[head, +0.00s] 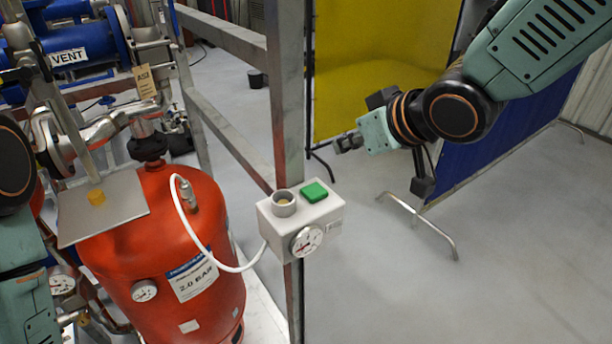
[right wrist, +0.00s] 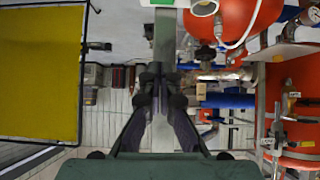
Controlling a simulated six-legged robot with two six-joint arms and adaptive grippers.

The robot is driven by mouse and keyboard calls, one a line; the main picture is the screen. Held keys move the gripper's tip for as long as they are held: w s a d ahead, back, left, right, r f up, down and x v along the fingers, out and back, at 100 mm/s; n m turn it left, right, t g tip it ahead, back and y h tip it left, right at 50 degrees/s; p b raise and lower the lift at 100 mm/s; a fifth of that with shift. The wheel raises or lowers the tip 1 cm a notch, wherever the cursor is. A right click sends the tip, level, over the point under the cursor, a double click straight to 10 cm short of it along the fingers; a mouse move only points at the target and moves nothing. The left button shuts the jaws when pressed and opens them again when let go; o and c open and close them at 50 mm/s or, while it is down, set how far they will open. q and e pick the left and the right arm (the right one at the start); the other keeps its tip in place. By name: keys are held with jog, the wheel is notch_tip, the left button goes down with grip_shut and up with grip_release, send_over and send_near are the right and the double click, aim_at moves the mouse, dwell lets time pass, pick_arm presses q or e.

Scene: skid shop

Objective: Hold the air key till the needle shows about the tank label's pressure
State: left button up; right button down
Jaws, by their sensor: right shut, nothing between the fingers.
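A grey box (head: 300,222) is fixed to a steel post. It carries a green square key (head: 314,192), a round collar (head: 284,203) and a white dial gauge (head: 306,240); its needle is too small to read. A red tank (head: 215,280) at left bears a label (head: 192,276) reading 2.0 BAR. My right gripper (head: 347,143) is shut and empty, above and right of the box, apart from the key. Its fingers show in the right wrist view (right wrist: 155,85), with the green key (right wrist: 163,2) at the top edge. My left gripper is not in view.
A white hose (head: 215,262) loops from the tank top to the box. A second gauge (head: 144,290) sits on the tank. Steel frame rails (head: 240,150) stand behind the box. Yellow (head: 375,70) and blue (head: 490,150) screens stand behind; the floor at right is clear.

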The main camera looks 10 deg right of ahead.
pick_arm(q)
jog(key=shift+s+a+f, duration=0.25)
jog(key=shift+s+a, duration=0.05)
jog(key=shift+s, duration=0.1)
pick_arm(e)
jog(key=shift+s+f+g, duration=0.3)
jog(key=shift+f+g, duration=0.2)
jog(key=shift+f, duration=0.45)
